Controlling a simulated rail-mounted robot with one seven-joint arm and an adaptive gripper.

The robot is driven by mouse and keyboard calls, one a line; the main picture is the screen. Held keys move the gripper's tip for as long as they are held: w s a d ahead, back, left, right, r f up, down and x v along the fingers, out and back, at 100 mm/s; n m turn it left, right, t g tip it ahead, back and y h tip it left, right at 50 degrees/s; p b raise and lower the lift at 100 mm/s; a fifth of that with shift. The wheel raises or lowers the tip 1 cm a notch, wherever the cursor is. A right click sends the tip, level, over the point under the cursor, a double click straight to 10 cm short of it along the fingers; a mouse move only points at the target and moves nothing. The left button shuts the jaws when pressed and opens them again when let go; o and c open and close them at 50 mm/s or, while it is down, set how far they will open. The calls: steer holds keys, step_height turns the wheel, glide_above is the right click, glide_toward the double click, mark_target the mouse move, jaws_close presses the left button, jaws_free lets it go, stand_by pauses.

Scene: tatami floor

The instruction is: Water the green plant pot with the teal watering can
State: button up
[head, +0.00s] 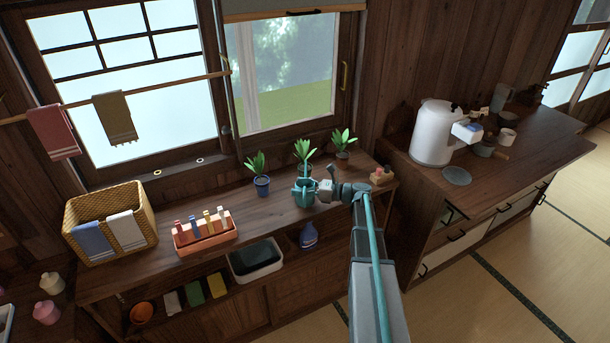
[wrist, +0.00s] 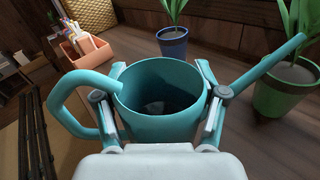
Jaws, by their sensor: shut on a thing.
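The teal watering can (wrist: 158,125) is between the two fingers of my gripper (wrist: 160,98), which is shut on its body. It looks about upright. Its handle is on the left and its spout points right and up in the wrist view. The green plant pot (wrist: 285,92) stands at the right of that view, with the spout tip in front of its leaves. In the head view the can (head: 304,194) is over the counter by the window, and its plant (head: 303,150) shows just behind, the pot mostly hidden. My gripper (head: 318,189) reaches the can from the right. I cannot tell whether the can touches the counter.
A blue pot (head: 261,184) with a plant stands left of the can; another potted plant (head: 343,151) is at the right. Farther left are an orange caddy (head: 207,240) and a wicker basket (head: 80,247). A white kettle-like dispenser (head: 433,133) stands on the right counter.

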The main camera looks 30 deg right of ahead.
mark_target(300, 188)
steer(key=shift+r, duration=0.1)
steer(key=shift+s+a+r+p, duration=0.25)
steer(key=shift+s+r+p, duration=0.2)
steer(key=shift+r, duration=0.4)
steer(key=shift+s+a+r+p, duration=0.2)
steer(key=shift+s+r+p, duration=0.3)
steer(key=shift+r, duration=0.3)
steer(key=shift+s+a+r+p, duration=0.25)
steer(key=shift+s+r+p, duration=0.2)
steer(key=shift+r, duration=0.4)
steer(key=s+a+r, duration=0.1)
steer(key=s+a, duration=0.6)
steer(key=a, duration=0.2)
steer(key=s+a+r+n+g+b, duration=0.1)
steer(key=s+a+r, duration=0.1)
steer(key=s+a, duration=0.5)
steer(key=a, duration=0.3)
steer(key=shift+s+r+y, duration=0.15)
steer(key=shift+r+y, duration=0.05)
steer(key=shift+y, duration=0.2)
